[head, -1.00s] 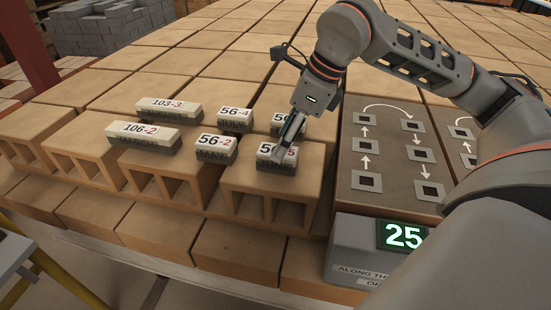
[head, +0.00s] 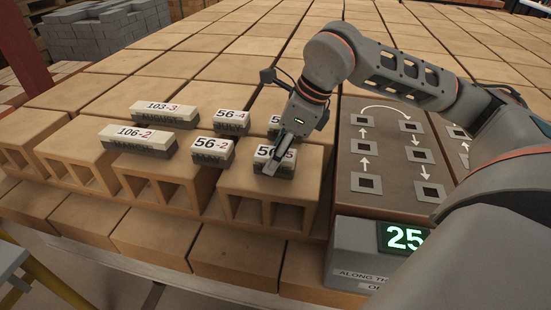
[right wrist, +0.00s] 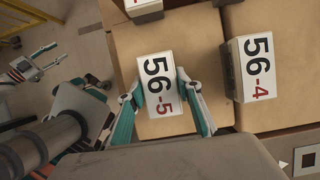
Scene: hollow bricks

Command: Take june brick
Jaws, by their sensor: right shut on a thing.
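A small two-tone brick marked 56-5 (head: 262,155) rests on top of a tan hollow brick at the front right of the row. Its month name is partly covered by my right gripper (head: 272,166) and I cannot read it. In the right wrist view the 56-5 brick (right wrist: 158,86) lies between the fingers of my right gripper (right wrist: 155,92), which is shut on it. Its white top is level. My left gripper (right wrist: 60,55) shows at the left of the right wrist view, fingers apart and empty; it is outside the head view.
A brick marked 56-4 (right wrist: 257,67) lies close behind. Bricks marked 56-2 (head: 212,150), 106-2 (head: 138,136), 103-3 (head: 164,112) and another 56-4 (head: 231,118) stand left. An arrow panel (head: 385,205) and a grey box showing 25 (head: 360,235) are right.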

